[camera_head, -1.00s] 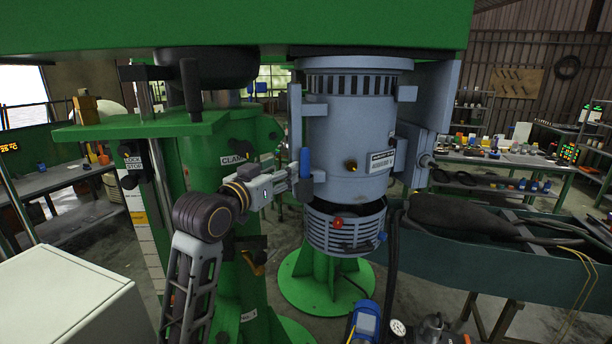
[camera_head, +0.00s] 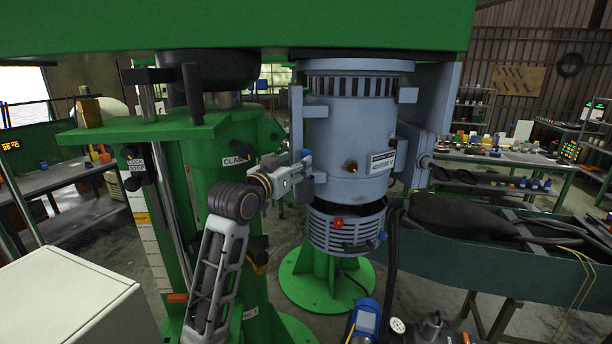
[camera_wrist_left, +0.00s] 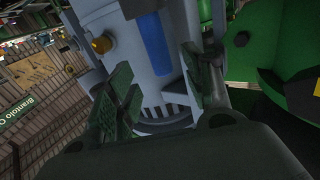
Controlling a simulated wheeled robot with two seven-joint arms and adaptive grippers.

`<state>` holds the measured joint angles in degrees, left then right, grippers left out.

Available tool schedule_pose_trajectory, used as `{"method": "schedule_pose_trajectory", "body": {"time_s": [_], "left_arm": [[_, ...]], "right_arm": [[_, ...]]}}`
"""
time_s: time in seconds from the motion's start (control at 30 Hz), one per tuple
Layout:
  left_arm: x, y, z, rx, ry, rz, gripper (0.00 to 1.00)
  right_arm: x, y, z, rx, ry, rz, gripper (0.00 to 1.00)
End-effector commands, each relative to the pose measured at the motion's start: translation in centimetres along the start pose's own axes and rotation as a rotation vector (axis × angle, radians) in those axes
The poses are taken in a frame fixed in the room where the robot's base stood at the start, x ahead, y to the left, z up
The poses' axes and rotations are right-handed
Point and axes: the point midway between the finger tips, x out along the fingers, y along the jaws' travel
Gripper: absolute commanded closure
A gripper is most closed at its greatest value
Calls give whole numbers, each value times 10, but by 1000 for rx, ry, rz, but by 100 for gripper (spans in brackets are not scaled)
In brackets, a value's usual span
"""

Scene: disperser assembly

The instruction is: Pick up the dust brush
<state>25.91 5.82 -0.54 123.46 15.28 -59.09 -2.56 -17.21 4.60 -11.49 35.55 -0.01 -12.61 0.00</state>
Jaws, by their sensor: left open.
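A blue upright bar (camera_wrist_left: 153,42), which looks like the dust brush's handle, is at the side of the grey motor housing (camera_head: 345,130). In the head view only a little of it shows behind my gripper; no bristles can be made out. My left gripper (camera_head: 302,170) is at the left side of the housing, level with the blue bar. In the left wrist view its two fingers (camera_wrist_left: 160,80) are apart, with the blue bar ahead between them. I cannot tell whether they touch it. My right gripper is not in view.
The green machine column (camera_head: 215,180) stands close behind my left arm, under a green overhead beam (camera_head: 240,25). A slotted grey ring (camera_head: 335,230) hangs below the housing. A white cabinet (camera_head: 65,300) is at the lower left. A dark green trough (camera_head: 480,260) lies to the right.

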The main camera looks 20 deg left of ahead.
Motion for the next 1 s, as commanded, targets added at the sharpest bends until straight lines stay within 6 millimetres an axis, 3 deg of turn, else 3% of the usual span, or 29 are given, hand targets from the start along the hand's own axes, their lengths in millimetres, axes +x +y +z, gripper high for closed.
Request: {"method": "schedule_pose_trajectory", "body": {"time_s": [0.2,0.73,1.0], "left_arm": [[16,0,-1,0,-1,0,49],[21,0,-1,0,0,0,49],[38,0,-5,-1,-1,0,49]], "right_arm": [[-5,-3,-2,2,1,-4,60],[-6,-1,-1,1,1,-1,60],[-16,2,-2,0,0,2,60]]}}
